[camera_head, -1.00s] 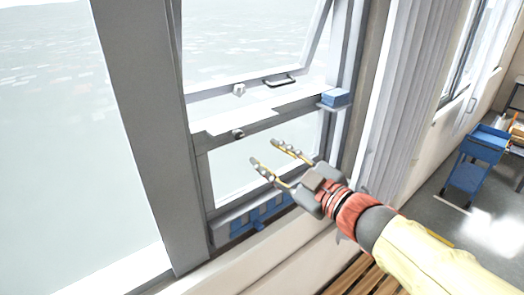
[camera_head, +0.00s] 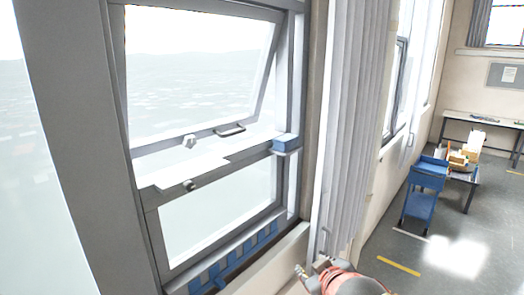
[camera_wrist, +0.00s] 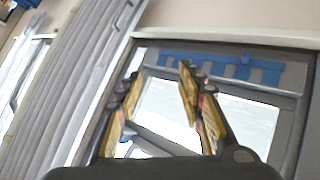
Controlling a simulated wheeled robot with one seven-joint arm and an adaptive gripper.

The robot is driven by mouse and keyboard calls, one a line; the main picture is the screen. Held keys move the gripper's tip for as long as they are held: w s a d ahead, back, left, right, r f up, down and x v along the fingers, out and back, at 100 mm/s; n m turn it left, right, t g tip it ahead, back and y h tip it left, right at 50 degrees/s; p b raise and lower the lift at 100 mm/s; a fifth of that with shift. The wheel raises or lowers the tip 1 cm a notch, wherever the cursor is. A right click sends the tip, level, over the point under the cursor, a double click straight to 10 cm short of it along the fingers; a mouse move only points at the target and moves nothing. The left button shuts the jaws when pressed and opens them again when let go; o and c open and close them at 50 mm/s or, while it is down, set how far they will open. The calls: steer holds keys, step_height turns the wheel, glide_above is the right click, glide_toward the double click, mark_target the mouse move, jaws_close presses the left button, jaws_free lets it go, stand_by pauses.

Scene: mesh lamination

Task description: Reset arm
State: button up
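My arm with its red wrist section shows at the bottom of the head view, right of the window; the fingers there are small and partly cut off. In the wrist view my gripper (camera_wrist: 158,88) has its two yellow fingers spread well apart with nothing between them. It is in front of the window frame (camera_wrist: 285,105), which appears beyond the fingers.
A blue block (camera_head: 286,141) sits on a small ledge at the window's right side. Blue pieces (camera_head: 238,256) line the lower sill. A grey curtain (camera_head: 352,130) hangs to the right. A blue cart (camera_head: 424,190) and a table (camera_head: 475,178) stand farther right on open floor.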

steer(key=s+d+f+m+g+b, duration=0.2)
steer(key=s+d+f+m+b, duration=0.1)
steer(key=s+f+b, duration=0.6)
steer(key=s+d+f+m+g+b, duration=0.3)
steer(key=s+f+b, duration=0.7)
steer(key=s+f, duration=0.2)
step_height(320, 180, down, 3)
steer(key=shift+s+d+r+m+h, duration=0.15)
steer(key=shift+s+d+m+h, duration=0.15)
steer(key=shift+m+h, duration=0.1)
